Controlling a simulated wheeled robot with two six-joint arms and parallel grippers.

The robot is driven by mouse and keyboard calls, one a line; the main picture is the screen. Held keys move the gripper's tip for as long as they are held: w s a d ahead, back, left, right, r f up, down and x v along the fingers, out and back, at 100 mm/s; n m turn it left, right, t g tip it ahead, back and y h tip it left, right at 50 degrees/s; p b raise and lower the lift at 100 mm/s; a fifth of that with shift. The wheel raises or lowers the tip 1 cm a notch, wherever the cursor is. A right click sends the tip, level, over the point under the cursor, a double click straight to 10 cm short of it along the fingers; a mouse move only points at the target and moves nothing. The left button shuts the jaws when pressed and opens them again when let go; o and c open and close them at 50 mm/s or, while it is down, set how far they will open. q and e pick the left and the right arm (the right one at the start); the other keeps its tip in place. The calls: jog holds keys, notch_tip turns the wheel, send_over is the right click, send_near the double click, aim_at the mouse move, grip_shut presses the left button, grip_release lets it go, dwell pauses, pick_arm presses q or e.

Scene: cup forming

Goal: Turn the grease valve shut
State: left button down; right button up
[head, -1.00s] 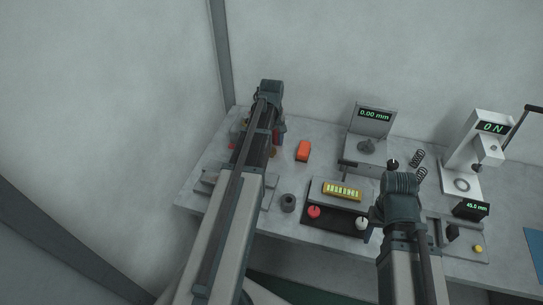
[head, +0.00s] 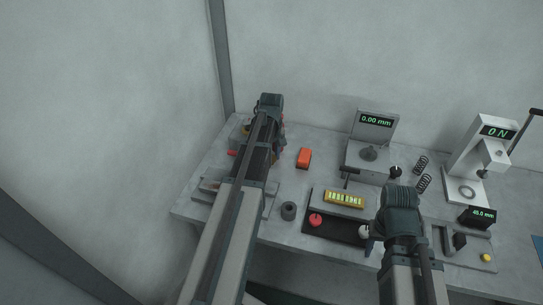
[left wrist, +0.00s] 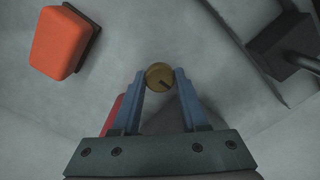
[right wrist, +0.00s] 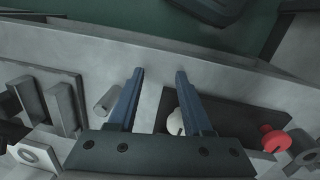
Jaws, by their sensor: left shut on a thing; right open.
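A round brass-yellow knob with a dark slot or pointer mark (left wrist: 160,76), which looks like the grease valve, sits between the fingertips of my left gripper (left wrist: 160,80) in the left wrist view. The left gripper is shut on it, one finger on each side. In the head view my left arm hides the knob. My right gripper (right wrist: 160,72) is open and empty in the right wrist view. It hangs over the bench beside a white knob (right wrist: 177,122) on a dark plate.
An orange block (head: 304,158) lies right of my left gripper. A dark panel (head: 338,231) carries a red knob (head: 316,220) and the white knob. A gauge stand reading 0.00 mm (head: 372,130), springs and a press reading 0 N (head: 490,150) stand at the back right.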

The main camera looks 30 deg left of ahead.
pick_arm(q)
jog(key=shift+m, duration=0.3)
jog(key=m, duration=0.3)
jog(key=shift+m, duration=0.3)
jog(key=m, duration=0.4)
jog(key=shift+m, duration=0.3)
jog(key=m, duration=0.4)
jog(key=shift+d+m, duration=0.1)
jog(key=shift+m, duration=2.7)
jog(key=shift+c, duration=2.1)
grip_release()
